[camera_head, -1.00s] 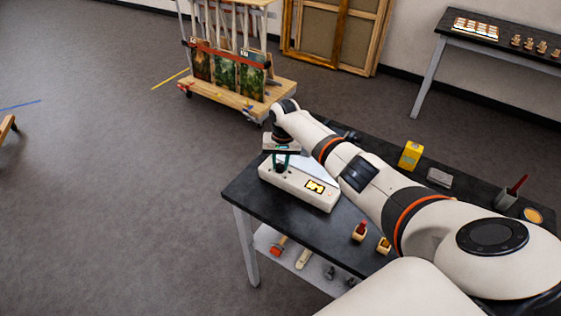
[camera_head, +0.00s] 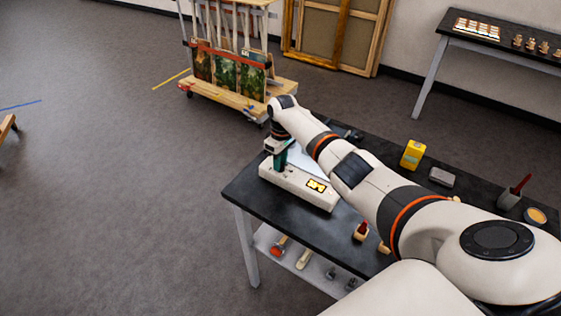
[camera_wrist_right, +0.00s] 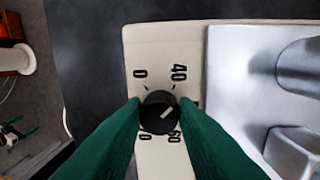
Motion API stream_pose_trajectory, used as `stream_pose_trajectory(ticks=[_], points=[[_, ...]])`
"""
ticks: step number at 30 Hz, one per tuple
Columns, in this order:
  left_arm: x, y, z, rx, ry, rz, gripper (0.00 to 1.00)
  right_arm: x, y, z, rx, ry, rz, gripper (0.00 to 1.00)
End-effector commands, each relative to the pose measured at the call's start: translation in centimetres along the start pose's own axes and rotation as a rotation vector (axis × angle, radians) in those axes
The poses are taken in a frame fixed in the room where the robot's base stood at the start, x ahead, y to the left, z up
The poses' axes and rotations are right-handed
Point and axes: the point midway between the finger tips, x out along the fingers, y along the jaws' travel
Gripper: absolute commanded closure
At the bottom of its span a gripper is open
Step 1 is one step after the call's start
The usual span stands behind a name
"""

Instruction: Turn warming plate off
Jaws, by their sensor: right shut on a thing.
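The warming plate (camera_head: 298,187) is a cream box with a lit yellow display, near the table's left corner. Its dark round knob (camera_wrist_right: 160,110) shows in the right wrist view, ringed by the marks 0, 40, 60 and one partly covered mark. The knob's pale line points right, roughly between 40 and 60. My right gripper (camera_head: 280,168) is upright over the control end, its green fingers shut on the knob from both sides. In the head view the knob is hidden by the fingers. My left gripper is not in view.
The silver heating surface (camera_wrist_right: 235,90) beside the knob carries metal objects. On the black table (camera_head: 240,192) stand a yellow box (camera_head: 412,154), a grey block (camera_head: 441,177) and a cup with a brush (camera_head: 509,199). A trolley with paintings (camera_head: 228,97) stands behind; open floor lies left.

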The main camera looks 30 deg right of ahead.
Motion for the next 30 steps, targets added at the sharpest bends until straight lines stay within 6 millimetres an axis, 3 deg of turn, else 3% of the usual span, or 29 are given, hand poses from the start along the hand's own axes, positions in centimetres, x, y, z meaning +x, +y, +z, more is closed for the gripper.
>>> stream_pose_trajectory(ticks=[30], points=[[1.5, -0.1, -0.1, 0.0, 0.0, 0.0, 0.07, -0.1, 0.2, 0.1, -0.965, 0.06, -0.002, 0.97]])
